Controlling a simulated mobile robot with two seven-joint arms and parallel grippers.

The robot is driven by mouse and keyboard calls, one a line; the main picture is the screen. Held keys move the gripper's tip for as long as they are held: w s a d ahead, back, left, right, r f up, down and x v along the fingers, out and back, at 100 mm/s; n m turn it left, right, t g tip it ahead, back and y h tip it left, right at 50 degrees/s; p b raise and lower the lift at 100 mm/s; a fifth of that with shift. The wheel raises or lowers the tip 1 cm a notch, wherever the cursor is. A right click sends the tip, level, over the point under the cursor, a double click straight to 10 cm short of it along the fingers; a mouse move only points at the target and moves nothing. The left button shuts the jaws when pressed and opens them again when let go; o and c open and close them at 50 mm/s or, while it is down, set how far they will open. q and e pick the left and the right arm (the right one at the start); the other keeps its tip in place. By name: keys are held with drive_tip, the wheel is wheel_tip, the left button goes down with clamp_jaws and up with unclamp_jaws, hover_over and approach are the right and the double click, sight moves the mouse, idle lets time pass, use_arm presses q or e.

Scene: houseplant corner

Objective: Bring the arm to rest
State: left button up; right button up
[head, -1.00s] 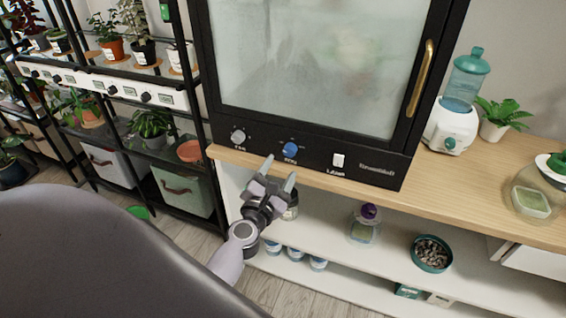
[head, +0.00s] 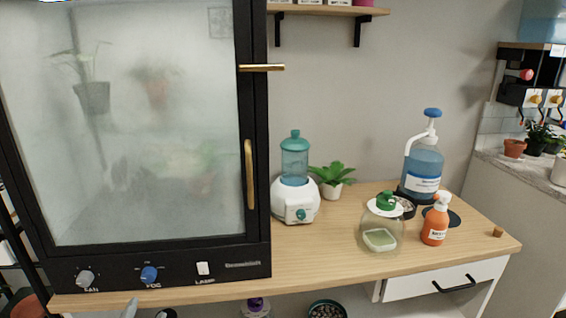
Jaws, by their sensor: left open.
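My left gripper (head: 147,311) shows only as two grey fingertips at the bottom edge of the head view. The fingertips are apart with nothing between them. They are below the front edge of the wooden bench, under the cabinet's control panel. The rest of the gripper and its arm are cut off by the frame. The frosted cabinet (head: 150,150) stands on the bench with its door shut. Its panel carries a FAN knob (head: 85,277), a blue FOG knob (head: 149,274) and a white LAMP switch (head: 203,268). My right gripper is not in view.
On the bench (head: 330,250) stand a white-and-teal humidifier (head: 295,195), a small plant (head: 332,178), a glass jar (head: 381,226), a blue pump bottle (head: 424,165) and an orange spray bottle (head: 436,222). A drawer (head: 440,280) with a black handle is under the right end.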

use_arm(q)
drive_tip(key=s+d+f+m+g+h+p, duration=0.1)
drive_tip(key=s+d+f+m+g+h, duration=0.1)
drive_tip(key=s+m, duration=0.4)
drive_tip(key=s+d+f+m+g+h+p, duration=0.1)
drive_tip(key=s+d+f+m+g, duration=0.2)
drive_tip(key=m, duration=1.1)
drive_tip(key=s+d+f+m+g+h+p, duration=0.2)
drive_tip(key=s+d+f+m, duration=0.3)
drive_tip(key=s+m, duration=0.4)
drive_tip(key=shift+d+m+h, duration=0.3)
drive_tip(key=shift+d+m, duration=0.05)
drive_tip(key=shift+m, duration=0.75)
